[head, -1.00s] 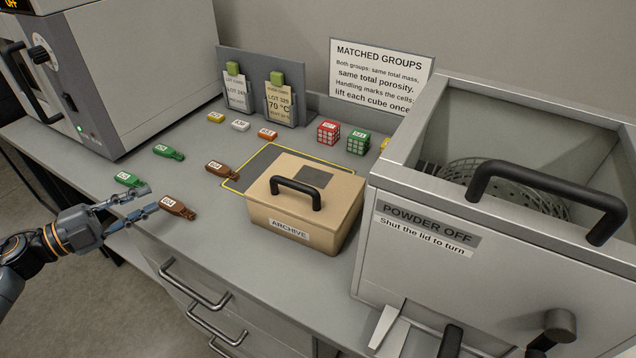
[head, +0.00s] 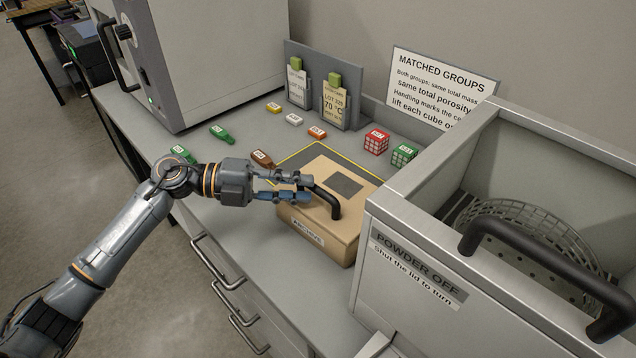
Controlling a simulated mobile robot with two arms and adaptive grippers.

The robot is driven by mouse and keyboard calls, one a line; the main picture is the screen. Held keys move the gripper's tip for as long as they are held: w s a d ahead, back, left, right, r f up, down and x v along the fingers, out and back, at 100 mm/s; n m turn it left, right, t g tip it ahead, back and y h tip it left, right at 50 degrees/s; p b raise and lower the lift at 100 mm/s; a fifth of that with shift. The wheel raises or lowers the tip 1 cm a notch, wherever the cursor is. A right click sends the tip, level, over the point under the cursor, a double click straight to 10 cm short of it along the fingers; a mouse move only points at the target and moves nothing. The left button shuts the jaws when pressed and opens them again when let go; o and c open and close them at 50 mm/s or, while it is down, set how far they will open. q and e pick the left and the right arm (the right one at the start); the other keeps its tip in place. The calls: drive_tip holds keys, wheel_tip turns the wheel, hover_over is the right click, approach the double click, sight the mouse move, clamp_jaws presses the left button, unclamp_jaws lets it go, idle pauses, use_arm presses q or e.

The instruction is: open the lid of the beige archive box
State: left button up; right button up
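The beige archive box (head: 340,247) stands on the grey counter with its lid (head: 321,168) down. The lid has a black bar handle (head: 330,199) and a dark square patch; a label reading ARCHIVE is on the front. My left gripper (head: 309,187) reaches in from the left over the box's left side. Its two fingers are apart, with their tips at the left end of the handle. I cannot tell whether they touch it. The fingers hide part of the lid's left edge. My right gripper is not in view.
The powder unit (head: 420,290) stands close on the box's right, with its own black handle. Small green, brown and other coloured tags lie behind and left of the box. Red (head: 376,142) and green (head: 404,155) cubes sit behind it. A sign (head: 440,85) stands at the back.

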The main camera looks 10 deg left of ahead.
sight(310, 189)
use_arm(q)
drive_tip(key=shift+x, duration=1.25)
drive_tip(key=shift+w+d+f, duration=0.1)
drive_tip(key=shift+w+d, duration=0.1)
drive_tip(key=shift+d, duration=0.35)
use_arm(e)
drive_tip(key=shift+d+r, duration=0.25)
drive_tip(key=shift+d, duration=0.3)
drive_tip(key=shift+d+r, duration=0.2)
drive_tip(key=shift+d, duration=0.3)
use_arm(q)
clamp_jaws()
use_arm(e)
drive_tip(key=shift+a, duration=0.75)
